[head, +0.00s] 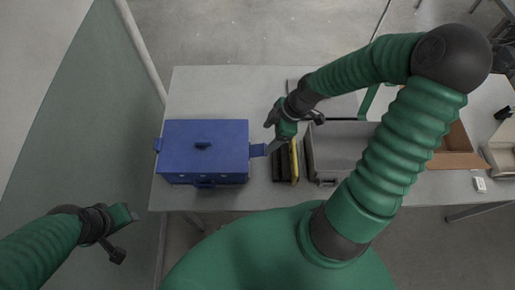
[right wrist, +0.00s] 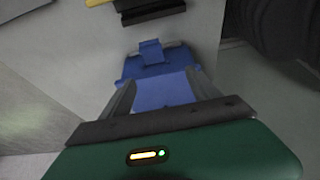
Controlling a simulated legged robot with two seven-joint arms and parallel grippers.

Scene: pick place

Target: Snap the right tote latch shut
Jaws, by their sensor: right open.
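The blue tote (head: 205,135) stands on the left part of the table with its lid down and a dark handle on top. Its right latch (head: 257,150) sticks out sideways from the right wall. In the right wrist view, a blue tab that looks like this latch (right wrist: 152,51) juts from the tote beyond my fingers. My right gripper (head: 272,147) is open, just right of the tote and close to the latch. Whether it touches the latch is unclear. The left latch (head: 158,145) shows on the tote's other side. My left gripper (head: 128,232) hangs off the table, away from the tote.
Black and yellow items (head: 286,162) lie just right of my right gripper. A grey bin (head: 326,172) stands beside them, partly behind my right arm. A cardboard box (head: 457,150) is farther right. The table (head: 215,88) is clear behind the tote.

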